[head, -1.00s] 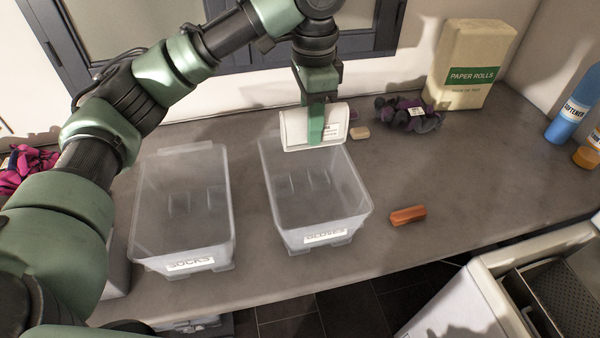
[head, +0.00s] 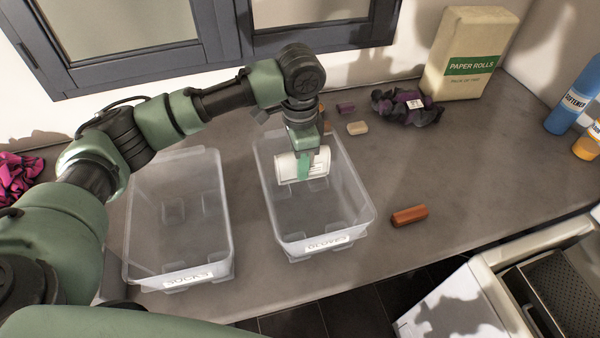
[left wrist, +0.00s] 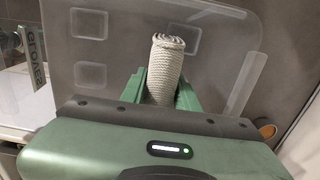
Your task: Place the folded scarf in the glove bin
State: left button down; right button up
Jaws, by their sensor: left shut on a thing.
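The folded scarf (head: 285,168) is a cream, ribbed roll with a pale label. My left gripper (head: 303,167) is shut on it, with green fingers on either side. In the left wrist view the scarf's end (left wrist: 167,62) sticks out between the fingers. The glove bin (head: 335,222) is a clear tub with a GLOVES label. The scarf is within the bin's outline, toward its back, with the bin's floor beyond it; its exact height against the rim is hard to tell. My right gripper is not in view.
A matching SOCKS bin (head: 178,255) stands to the left. An orange-brown block (head: 409,215) lies to the right. Behind are a tan block (head: 357,128), a dark purple bundle (head: 408,106) and a paper rolls pack (head: 470,55). The counter at right is mostly clear.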

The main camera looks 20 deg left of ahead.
pick_arm(q)
jog(key=shift+d+f, duration=0.1)
jog(key=shift+f, duration=0.65)
notch_tip(320, 180, down, 3)
jog(key=shift+r+p, duration=0.2)
jog(key=shift+p, duration=0.15)
jog(key=shift+f, duration=0.5)
jog(key=c, duration=1.1)
grip_release()
jog(key=shift+f, duration=0.1)
jog(key=shift+o, duration=0.2)
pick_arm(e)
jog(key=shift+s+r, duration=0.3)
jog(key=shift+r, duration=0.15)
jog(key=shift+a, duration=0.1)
